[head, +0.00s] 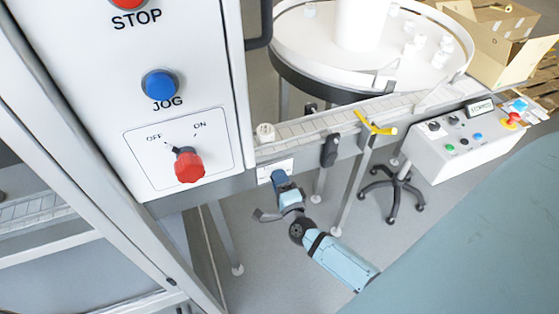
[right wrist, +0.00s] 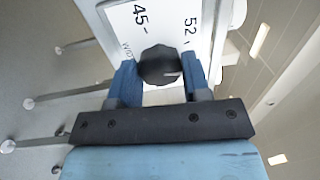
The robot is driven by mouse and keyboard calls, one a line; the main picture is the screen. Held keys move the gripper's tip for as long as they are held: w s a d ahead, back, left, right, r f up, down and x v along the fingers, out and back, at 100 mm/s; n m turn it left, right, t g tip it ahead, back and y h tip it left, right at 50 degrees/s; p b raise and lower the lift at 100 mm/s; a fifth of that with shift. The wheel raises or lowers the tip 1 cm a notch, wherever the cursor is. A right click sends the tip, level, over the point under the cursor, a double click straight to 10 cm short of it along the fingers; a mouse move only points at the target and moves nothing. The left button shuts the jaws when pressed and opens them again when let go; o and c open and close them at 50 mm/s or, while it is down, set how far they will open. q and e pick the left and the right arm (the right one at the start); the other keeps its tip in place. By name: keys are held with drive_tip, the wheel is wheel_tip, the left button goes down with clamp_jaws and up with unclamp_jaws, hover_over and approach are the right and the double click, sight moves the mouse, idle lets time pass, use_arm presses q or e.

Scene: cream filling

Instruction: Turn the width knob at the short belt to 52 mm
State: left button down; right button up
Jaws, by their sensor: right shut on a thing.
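The black width knob (right wrist: 159,64) sits on a white scale plate (right wrist: 148,22) marked 45 and 52. The knob's pale pointer line faces right in the right wrist view, towards the side with the 52. My right gripper (right wrist: 161,76) is shut on the knob, one blue finger on each side. In the head view my right gripper (head: 279,177) is at the plate (head: 268,166) below the short belt (head: 310,128); there the knob is hidden behind it. My left gripper is not in view.
A control cabinet with a red OFF/ON switch (head: 188,166) and blue JOG button (head: 160,84) stands left of the belt. A white round table (head: 300,45) is behind, and a control box (head: 465,143) is at right. Floor below my right arm is clear.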

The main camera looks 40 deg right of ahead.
use_arm(q)
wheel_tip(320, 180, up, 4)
drive_tip(key=p, duration=0.3)
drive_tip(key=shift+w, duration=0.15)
use_arm(e)
drive_tip(key=n, duration=0.5)
drive_tip(key=shift+r+y, duration=0.1)
drive_tip(key=shift+y, duration=0.2)
drive_tip(key=shift+n, duration=0.4)
drive_tip(key=o, duration=0.7)
drive_tip(key=shift+o, duration=1.1)
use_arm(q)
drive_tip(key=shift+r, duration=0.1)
use_arm(e)
drive_tip(key=shift+s, duration=0.1)
